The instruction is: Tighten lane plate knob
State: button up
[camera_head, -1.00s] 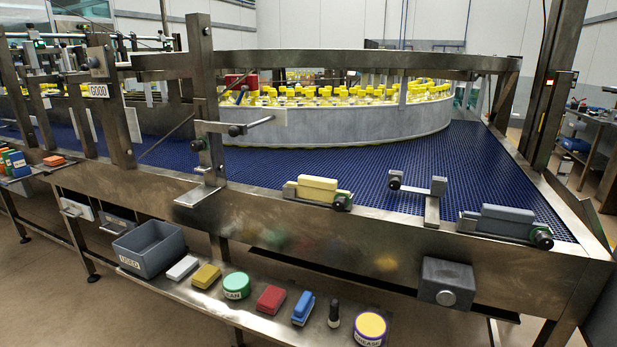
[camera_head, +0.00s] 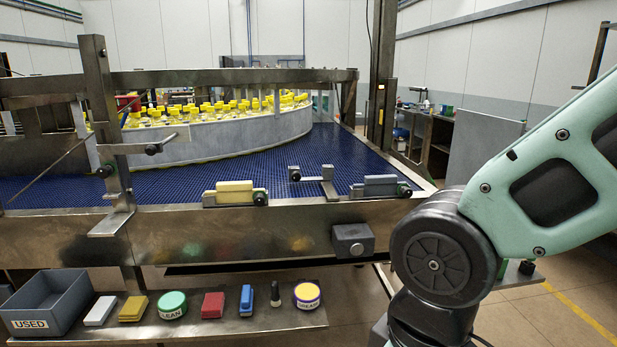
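Several black knobs show along the near edge of the conveyor, and I cannot tell which is the lane plate knob. One knob (camera_head: 260,198) is at the right end of a holder with a yellow block (camera_head: 234,190). Another knob (camera_head: 405,191) is at the right end of a holder with a grey block (camera_head: 380,184). Between them, a small metal bracket (camera_head: 328,188) has a dark knob (camera_head: 295,173) at its left end. The upright post at left carries a knob (camera_head: 153,149) on a horizontal rod. Whether any knob is loose does not show. My gripper is out of view.
My arm fills the right side. A shelf (camera_head: 245,325) below the conveyor holds a grey USED bin (camera_head: 50,295), coloured blocks, round tubs and a small black item. Yellow-capped bottles (camera_head: 215,110) stand behind a curved rail. A grey box (camera_head: 352,241) juts from the conveyor's front.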

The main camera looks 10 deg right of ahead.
aim_at(296, 176)
jog(key=i+j, duration=0.3)
jog(key=i, duration=0.2)
jog(key=i+j+z, duration=0.1)
jog(key=i+j, duration=0.2)
jog(key=i, duration=0.2)
